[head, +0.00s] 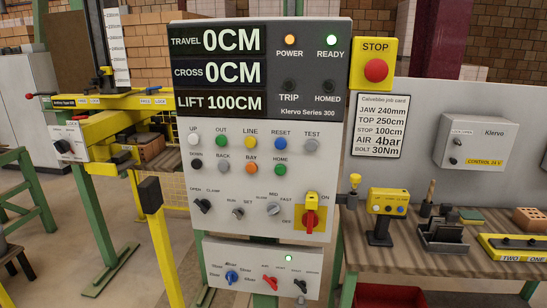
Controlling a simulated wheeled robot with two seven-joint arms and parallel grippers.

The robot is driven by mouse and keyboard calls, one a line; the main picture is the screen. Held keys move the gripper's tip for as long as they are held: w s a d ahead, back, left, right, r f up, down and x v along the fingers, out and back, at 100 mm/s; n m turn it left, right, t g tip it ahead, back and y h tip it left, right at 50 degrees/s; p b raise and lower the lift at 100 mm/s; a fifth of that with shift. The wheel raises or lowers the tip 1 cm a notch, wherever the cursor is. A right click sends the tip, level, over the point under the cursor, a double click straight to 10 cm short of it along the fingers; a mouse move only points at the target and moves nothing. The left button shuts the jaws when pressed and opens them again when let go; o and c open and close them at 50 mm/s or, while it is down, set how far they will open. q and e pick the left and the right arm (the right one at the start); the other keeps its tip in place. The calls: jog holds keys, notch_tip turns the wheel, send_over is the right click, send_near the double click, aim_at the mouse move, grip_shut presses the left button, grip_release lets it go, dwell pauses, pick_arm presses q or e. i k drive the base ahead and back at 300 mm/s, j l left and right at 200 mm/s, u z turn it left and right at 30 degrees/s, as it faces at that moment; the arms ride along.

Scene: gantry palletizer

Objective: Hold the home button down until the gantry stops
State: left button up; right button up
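The home button (280,171) is the green button under the HOME label, at the right of the lower button row on the grey control panel (296,215). Nothing touches it. The displays read travel 0CM (218,40), cross 0CM (218,72) and lift 100CM (218,103). The POWER lamp (289,40) glows amber and the READY lamp (331,40) glows green. The TRIP lamp (289,86) and HOMED lamp (327,87) are dark. Yellow gantry machinery (110,122) stands at the left. Neither of my grippers is in view.
A red STOP button (376,70) on a yellow box is at the panel's upper right. A red-yellow ON/OFF switch (311,219) is at its lower right. Another green button, OUT (222,141), is in the upper row. A workbench (400,262) with tools stands right.

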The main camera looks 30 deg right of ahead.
aim_at(279, 169)
jog(key=i+l+z, duration=0.15)
jog(key=i+z, duration=0.65)
jog(key=z, duration=0.45)
